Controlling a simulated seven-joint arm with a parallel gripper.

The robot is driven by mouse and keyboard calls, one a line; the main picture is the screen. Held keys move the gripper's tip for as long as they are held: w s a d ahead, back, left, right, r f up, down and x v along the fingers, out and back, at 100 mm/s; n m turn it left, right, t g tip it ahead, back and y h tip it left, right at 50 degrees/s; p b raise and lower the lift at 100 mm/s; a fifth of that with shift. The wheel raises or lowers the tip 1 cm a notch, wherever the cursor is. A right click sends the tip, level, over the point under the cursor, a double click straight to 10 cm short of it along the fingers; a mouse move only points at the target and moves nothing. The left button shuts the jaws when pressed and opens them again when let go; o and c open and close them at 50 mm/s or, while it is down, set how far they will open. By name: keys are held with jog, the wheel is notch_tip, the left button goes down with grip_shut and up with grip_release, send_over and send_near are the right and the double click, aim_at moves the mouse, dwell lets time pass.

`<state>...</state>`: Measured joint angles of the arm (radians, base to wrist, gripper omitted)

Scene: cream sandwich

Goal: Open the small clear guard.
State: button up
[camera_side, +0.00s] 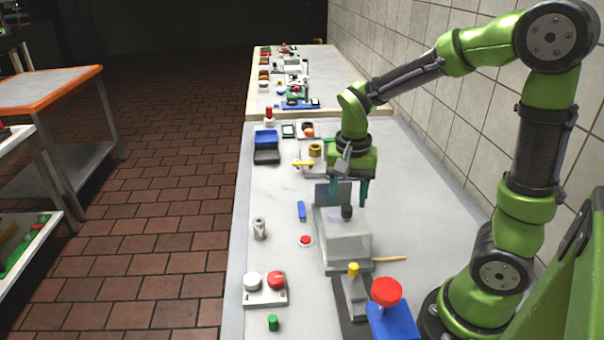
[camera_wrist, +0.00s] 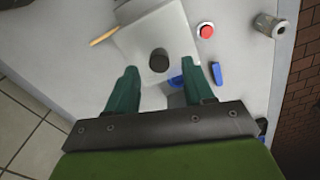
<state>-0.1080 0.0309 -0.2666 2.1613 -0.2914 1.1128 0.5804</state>
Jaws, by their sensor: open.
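A light grey device (camera_side: 345,246) stands on the table below my gripper, with a dark round knob (camera_side: 347,212) on top. The knob also shows in the wrist view (camera_wrist: 159,60). A faint, see-through bluish patch (camera_side: 334,214) beside the knob looks like the small clear guard; its edges and whether it is up or down are hard to tell. My gripper (camera_side: 350,196) points down just above the device, with its green fingers apart. In the wrist view the fingers (camera_wrist: 158,70) stand either side of the knob's near side, with nothing held between them.
A blue stick (camera_side: 301,210), a red button (camera_side: 305,240) and a metal cylinder (camera_side: 259,228) lie left of the device. A yellow-topped post (camera_side: 353,270) and a red mushroom button on a blue box (camera_side: 386,292) stand in front. A tiled wall runs along the right.

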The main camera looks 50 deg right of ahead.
notch_tip(320, 180, up, 15)
dwell(0.5)
jog(key=s+a+f+n+t+y, duration=0.2)
jog(key=s+a+f+n+t, duration=0.2)
jog(key=s+a+n+t, duration=0.2)
jog(key=shift+s+a+n+t, duration=0.3)
jog(key=shift+a+n+t, duration=0.3)
jog(key=shift+a+n, duration=0.4)
